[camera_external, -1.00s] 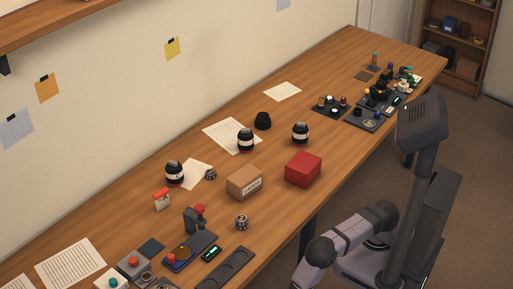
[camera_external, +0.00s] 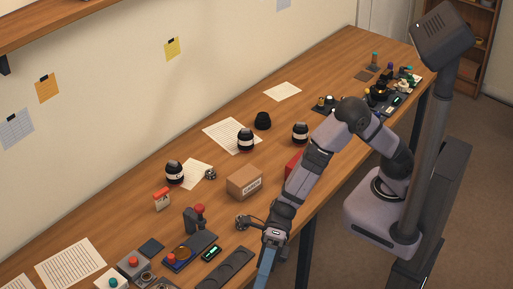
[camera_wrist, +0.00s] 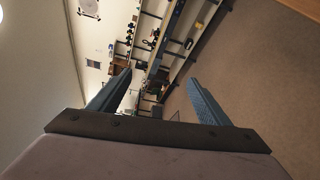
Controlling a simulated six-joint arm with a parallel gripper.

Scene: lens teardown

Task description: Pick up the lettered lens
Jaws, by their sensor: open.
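Three black lenses with white bands stand upright on the wooden table: one at the left (camera_external: 174,173), one in the middle (camera_external: 246,140) on a paper sheet, and one at the right (camera_external: 300,133). Small dark marks show on the bands, but I cannot read them as letters. My gripper (camera_external: 264,270) hangs at the table's front edge, well away from all three. In the wrist view my gripper's two blue fingers (camera_wrist: 159,76) are spread apart with nothing between them. That view looks out across the room, and no lens can be made out in it.
A cardboard box (camera_external: 245,182) stands mid-table. A red box (camera_external: 292,163) is partly hidden behind my arm. A plain black lens-like part (camera_external: 263,121) stands behind. A dark tray (camera_external: 226,268) and a small device (camera_external: 190,250) lie near my gripper. Paper sheets lie around.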

